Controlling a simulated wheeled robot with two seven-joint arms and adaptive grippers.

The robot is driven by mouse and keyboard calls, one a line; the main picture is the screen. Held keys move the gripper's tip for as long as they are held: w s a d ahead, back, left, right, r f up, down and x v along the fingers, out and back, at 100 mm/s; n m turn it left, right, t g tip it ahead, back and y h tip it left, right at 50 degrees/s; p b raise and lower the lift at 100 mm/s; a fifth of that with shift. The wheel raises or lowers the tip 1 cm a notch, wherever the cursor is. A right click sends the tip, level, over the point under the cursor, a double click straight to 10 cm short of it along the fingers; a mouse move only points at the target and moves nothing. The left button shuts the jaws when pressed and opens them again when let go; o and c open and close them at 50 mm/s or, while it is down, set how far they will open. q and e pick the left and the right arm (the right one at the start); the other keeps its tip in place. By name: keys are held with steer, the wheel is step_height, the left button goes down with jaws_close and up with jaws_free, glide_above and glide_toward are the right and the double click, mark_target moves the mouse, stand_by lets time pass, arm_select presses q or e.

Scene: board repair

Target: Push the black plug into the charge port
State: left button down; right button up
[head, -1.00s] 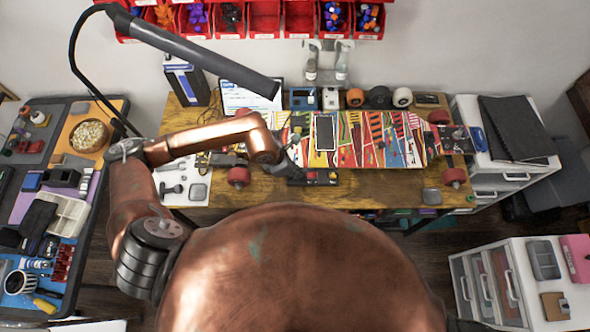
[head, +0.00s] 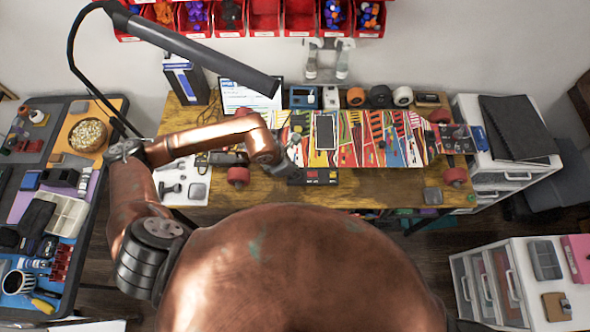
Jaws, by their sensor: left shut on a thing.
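A long board with a bright patterned deck (head: 375,140) and red wheels lies on the wooden workbench. My left gripper (head: 293,152) is at the near left part of the board, beside its front edge. It is shut, and small dark parts show at its fingertips. The black plug is too small here to make out apart from the fingers. The charge port cannot be picked out, so I cannot tell whether plug and port touch. A small dark box (head: 312,177) with red and yellow marks sits just in front of the board. My right gripper is not in view.
A dark phone-like slab (head: 325,131) lies on the deck. A desk lamp (head: 190,45) reaches over the bench from the left. Spare wheels (head: 380,96) stand along the back. A tool cart (head: 60,200) is at left, white drawers (head: 505,175) at right.

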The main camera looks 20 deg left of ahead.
arm_select(q)
steer(key=shift+f, duration=0.2)
steer(key=c, duration=1.9)
jaws_free()
steer(key=shift+s, duration=0.1)
steer(key=shift+o, duration=0.8)
steer(key=shift+a, duration=0.1)
steer(key=o, duration=0.4)
steer(key=shift+c, duration=0.2)
steer(key=shift+r, duration=0.5)
